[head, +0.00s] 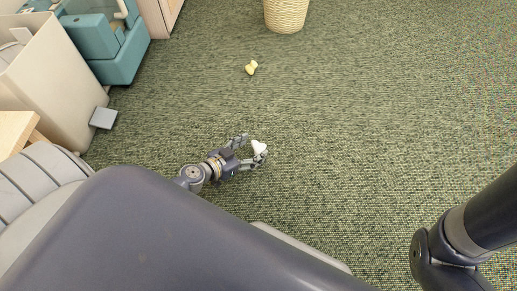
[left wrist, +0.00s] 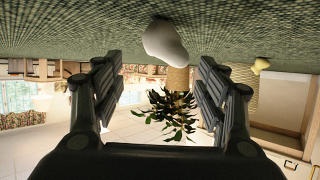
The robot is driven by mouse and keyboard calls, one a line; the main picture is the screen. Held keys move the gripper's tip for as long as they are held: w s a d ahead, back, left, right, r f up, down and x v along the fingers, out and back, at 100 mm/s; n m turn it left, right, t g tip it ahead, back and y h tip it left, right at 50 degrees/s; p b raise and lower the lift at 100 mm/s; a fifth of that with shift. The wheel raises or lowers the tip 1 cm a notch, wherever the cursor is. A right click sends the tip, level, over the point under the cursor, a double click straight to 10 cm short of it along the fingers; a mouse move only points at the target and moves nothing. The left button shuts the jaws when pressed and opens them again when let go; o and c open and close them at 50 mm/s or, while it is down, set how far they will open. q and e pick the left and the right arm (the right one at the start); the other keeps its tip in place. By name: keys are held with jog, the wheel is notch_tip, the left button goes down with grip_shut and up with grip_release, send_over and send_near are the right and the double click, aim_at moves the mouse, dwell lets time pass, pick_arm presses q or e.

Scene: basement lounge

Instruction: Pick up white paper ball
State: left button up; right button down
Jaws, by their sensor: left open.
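The white paper ball (head: 259,147) lies on the green carpet in the head view. It also shows in the left wrist view (left wrist: 166,40), ahead of the gripper and between the lines of its two fingers. My left gripper (head: 256,151) is open, low over the carpet, with its fingers on either side of the ball. In the left wrist view the fingers (left wrist: 158,92) stand wide apart with nothing held between them. Whether a finger touches the ball cannot be told. My right arm shows at the lower right of the head view, but its gripper is out of view.
A small yellow object (head: 251,67) lies on the carpet beyond the gripper. A woven basket (head: 286,14) stands at the top. A beige bin (head: 50,75) and a teal piece (head: 118,50) stand at the upper left. The carpet to the right is clear.

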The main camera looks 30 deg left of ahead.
aim_at(257, 146)
pick_arm(q)
jog(key=x, duration=0.4)
jog(key=shift+w+f+b, duration=0.1)
jog(key=shift+f+b, duration=0.1)
jog(key=shift+b, duration=0.15)
jog(key=c, duration=0.8)
